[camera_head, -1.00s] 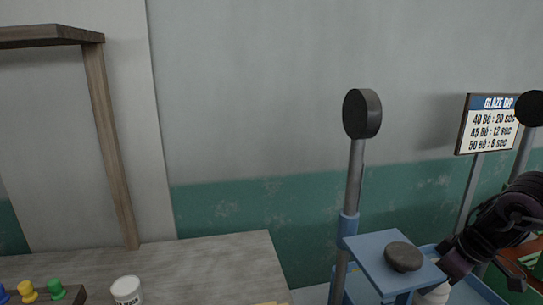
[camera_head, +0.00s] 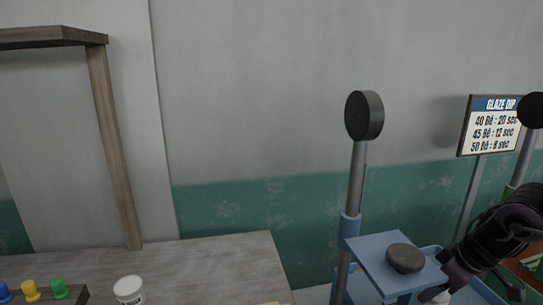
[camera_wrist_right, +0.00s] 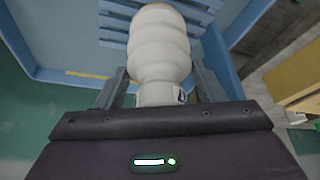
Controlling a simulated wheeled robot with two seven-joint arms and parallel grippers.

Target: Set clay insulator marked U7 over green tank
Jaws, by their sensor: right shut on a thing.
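My right gripper (camera_head: 446,288) is at the lower right of the head view, beside a blue stand. In the right wrist view, its two fingers (camera_wrist_right: 160,92) are shut on a whitish, ribbed clay insulator (camera_wrist_right: 158,45). A small dark mark shows at the insulator's near end, too little of it to read. In the head view only a sliver of the insulator (camera_head: 441,297) shows, low beside the stand. I cannot make out the green tank for certain; a green and orange patch (camera_head: 535,266) shows behind my right arm at the right edge. My left gripper is out of view.
The blue stand (camera_head: 368,246) bears a dark round knob (camera_head: 405,258). A post with a black disc (camera_head: 364,116) rises behind it. A glaze dip sign (camera_head: 490,126) stands at right. A table (camera_head: 200,265) at left holds a white jar (camera_head: 129,289) and coloured pegs (camera_head: 30,291).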

